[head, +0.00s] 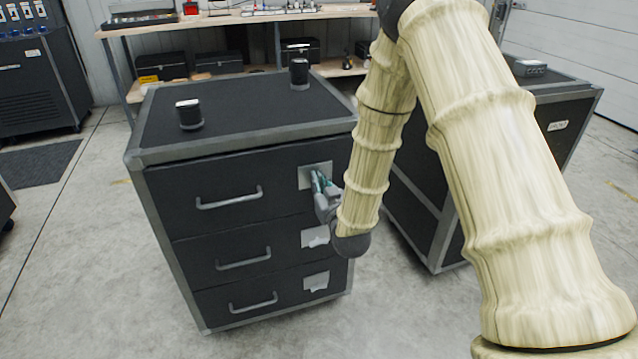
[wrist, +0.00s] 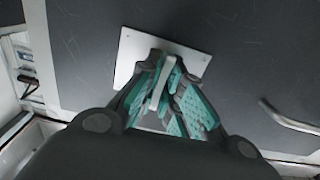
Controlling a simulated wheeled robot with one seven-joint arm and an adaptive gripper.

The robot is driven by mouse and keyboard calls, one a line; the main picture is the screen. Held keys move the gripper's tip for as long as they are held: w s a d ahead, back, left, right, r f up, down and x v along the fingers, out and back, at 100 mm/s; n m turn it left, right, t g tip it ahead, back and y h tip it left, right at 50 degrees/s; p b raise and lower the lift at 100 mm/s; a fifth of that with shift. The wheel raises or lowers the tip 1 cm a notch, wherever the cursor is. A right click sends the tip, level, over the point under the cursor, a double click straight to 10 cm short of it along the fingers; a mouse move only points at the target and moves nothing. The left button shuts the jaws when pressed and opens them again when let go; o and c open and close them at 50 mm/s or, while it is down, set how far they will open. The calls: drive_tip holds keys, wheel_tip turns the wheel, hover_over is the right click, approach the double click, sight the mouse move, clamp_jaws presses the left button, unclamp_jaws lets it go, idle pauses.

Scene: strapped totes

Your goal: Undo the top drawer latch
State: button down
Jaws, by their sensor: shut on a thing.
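The black drawer case (head: 240,180) with grey edges stands in front of me, three drawers high. The top drawer (head: 225,190) is closed and has a grey handle (head: 230,198). Its latch plate (head: 306,178) is at the drawer's right end and also shows as a pale plate in the wrist view (wrist: 127,62). My gripper (head: 317,179) is at this plate. In the wrist view my gripper (wrist: 165,90), with teal finger pads, is shut on the light latch lever (wrist: 160,84), which stands across the plate. The fingers hide part of the lever and plate.
Lower latch plates (head: 315,237) and handles sit below on the same front. Two dark round objects (head: 189,116) (head: 299,72) stand on the case top. A second black case (head: 425,205) stands close on the right. Open floor (head: 90,250) lies left.

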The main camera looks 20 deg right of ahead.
drive_tip(key=c, duration=1.6)
unclamp_jaws()
drive_tip(key=s, duration=1.2)
drive_tip(key=shift+d, duration=0.2)
